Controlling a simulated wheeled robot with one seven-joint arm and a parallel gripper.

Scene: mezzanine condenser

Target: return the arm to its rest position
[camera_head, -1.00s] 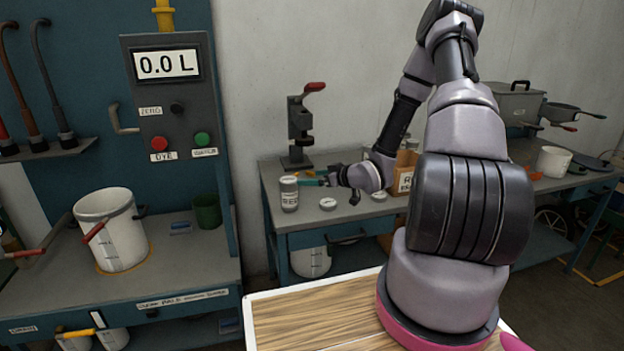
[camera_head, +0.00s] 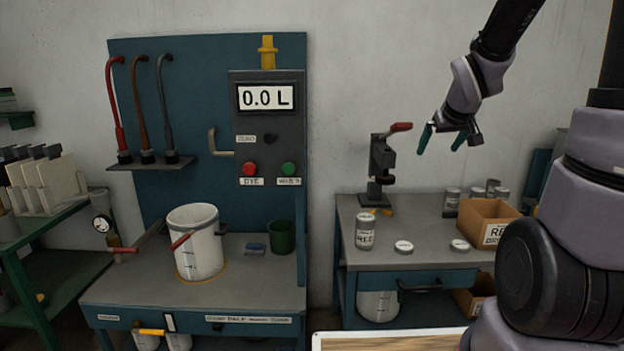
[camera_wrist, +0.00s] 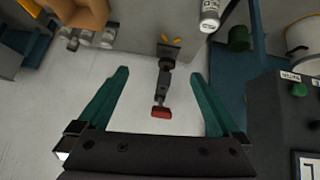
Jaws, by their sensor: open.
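My gripper (camera_head: 443,138) is raised in the air above the right-hand bench, to the right of the can press. Its two teal fingers are spread apart with nothing between them. In the wrist view my gripper (camera_wrist: 160,100) is also open and empty, with the press and its red handle seen beyond the fingers. The arm comes down from the top right of the head view. A can labelled RED (camera_head: 365,231) stands upright on the bench, apart from my gripper.
The press (camera_head: 381,170) stands at the bench's back left. Lids (camera_head: 403,247), several cans and a cardboard box (camera_head: 487,222) share the bench (camera_head: 425,259). To the left are a dispenser panel (camera_head: 267,130) reading 0.0 L and a white bucket (camera_head: 195,245). The air around my gripper is clear.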

